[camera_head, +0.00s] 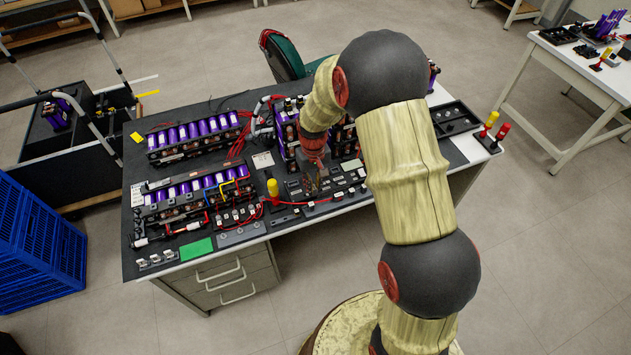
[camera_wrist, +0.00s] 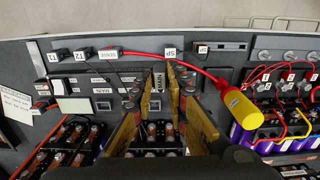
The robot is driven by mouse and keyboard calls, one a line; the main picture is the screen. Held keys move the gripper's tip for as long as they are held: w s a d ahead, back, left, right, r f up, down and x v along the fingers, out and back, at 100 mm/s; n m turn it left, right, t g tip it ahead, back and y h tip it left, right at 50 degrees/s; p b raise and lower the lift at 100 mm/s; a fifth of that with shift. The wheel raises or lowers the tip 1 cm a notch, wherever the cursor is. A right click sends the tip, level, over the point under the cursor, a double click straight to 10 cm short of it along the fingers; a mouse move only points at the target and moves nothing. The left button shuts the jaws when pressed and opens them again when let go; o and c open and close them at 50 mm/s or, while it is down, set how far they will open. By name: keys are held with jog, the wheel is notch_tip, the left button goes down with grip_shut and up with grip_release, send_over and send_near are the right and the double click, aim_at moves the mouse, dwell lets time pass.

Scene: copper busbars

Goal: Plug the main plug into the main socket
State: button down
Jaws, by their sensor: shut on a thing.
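My gripper (camera_head: 313,178) reaches down over the front middle of the workbench. In the wrist view its two tan fingers (camera_wrist: 159,100) are closed around a small dark plug with a white MAIN label (camera_wrist: 158,79), turned sideways. The plug's lower end is hidden, so I cannot tell whether it touches the panel. Left of the fingers, the dark panel has a second label (camera_wrist: 102,91), which seems to read MAIN; I cannot make out the socket opening beside it.
A red cable (camera_wrist: 175,58) runs from the block labelled SENSE to a yellow-handled probe (camera_wrist: 241,109) right of the fingers. Purple battery packs (camera_head: 193,134) crowd the workbench (camera_head: 136,262). A black tray (camera_head: 452,120) lies at its right.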

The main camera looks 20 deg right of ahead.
jog(key=w+d+n, duration=0.1)
jog(key=d, duration=0.1)
jog(key=w+d+n, duration=0.3)
jog(key=d+n, duration=0.1)
jog(key=shift+w+d+f, duration=0.15)
jog(key=shift+w+d, duration=0.1)
jog(key=w+d+n, duration=0.1)
jog(key=n, duration=0.1)
jog(key=w+d+n, duration=0.1)
jog(key=d+n, duration=0.1)
jog(key=n, duration=0.1)
jog(key=w+d+n, duration=0.1)
jog(key=n, duration=0.2)
jog(key=shift+w+d+r+p, duration=0.2)
jog(key=shift+d+r+p, duration=0.1)
jog(key=shift+w+d+f+n+b, duration=0.2)
jog(key=shift+f+n+b, duration=0.25)
jog(key=shift+f+n, duration=0.35)
jog(key=shift+w+d+f+n+b, duration=0.15)
jog(key=shift+f+n+b, duration=0.35)
jog(key=shift+f+n, duration=0.25)
jog(key=shift+w+d+f+n+b, duration=0.2)
jog(key=shift+f+n+b, duration=0.25)
jog(key=shift+f+n, duration=0.35)
jog(key=shift+f, duration=0.2)
jog(key=c, duration=1.7)
grip_release()
jog(key=shift+r, duration=0.15)
